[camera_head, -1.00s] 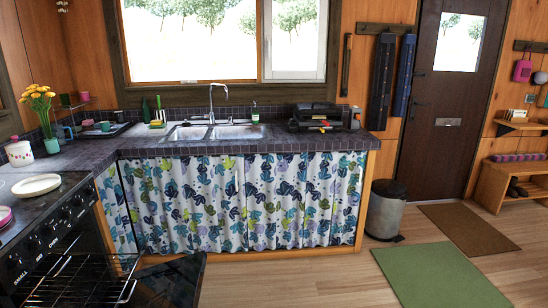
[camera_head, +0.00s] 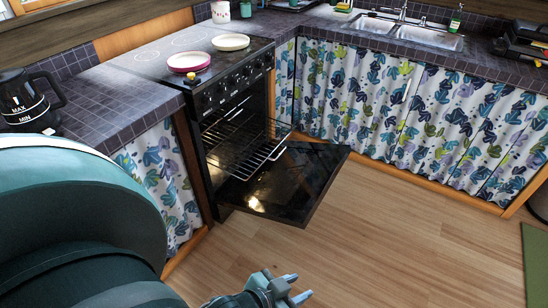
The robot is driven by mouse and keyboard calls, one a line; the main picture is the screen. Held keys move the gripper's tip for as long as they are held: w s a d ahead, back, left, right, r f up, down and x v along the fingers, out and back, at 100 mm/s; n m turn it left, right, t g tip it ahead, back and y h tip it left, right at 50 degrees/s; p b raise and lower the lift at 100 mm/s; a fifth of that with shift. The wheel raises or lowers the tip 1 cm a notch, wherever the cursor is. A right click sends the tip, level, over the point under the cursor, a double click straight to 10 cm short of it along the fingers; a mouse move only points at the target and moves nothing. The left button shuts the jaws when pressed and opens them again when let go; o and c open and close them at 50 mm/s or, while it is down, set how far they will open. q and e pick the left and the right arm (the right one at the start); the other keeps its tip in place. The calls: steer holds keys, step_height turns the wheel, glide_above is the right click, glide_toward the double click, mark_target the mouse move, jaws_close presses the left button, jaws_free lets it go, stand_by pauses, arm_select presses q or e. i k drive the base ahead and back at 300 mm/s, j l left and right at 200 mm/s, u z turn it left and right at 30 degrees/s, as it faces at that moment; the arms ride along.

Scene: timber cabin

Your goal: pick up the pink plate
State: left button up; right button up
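The pink plate (camera_head: 188,62) lies on the dark stove top (camera_head: 150,52), near its front edge. A small dark object with a yellow spot, perhaps a stove knob, shows just below it. A white plate (camera_head: 230,42) lies to its right on the same stove top, apart from it. My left gripper (camera_head: 297,287) is low at the bottom edge, over the wooden floor. Its two fingers are apart with nothing between them. It is far below the pink plate and to its right. My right gripper is not in view.
The oven door (camera_head: 285,185) hangs open with a wire rack (camera_head: 240,145) pulled partly out. A black kettle (camera_head: 25,100) stands on the left counter (camera_head: 115,95). A white mug (camera_head: 220,11) stands behind the plates. The wooden floor in front is clear.

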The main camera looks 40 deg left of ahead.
mark_target(190, 61)
steer(key=u, duration=1.75)
steer(key=i+j, duration=0.1)
steer(key=i, duration=0.3)
steer(key=i+j+z, duration=0.1)
steer(key=i+z, duration=0.3)
steer(key=i+j+z, duration=0.25)
steer(key=z, duration=0.15)
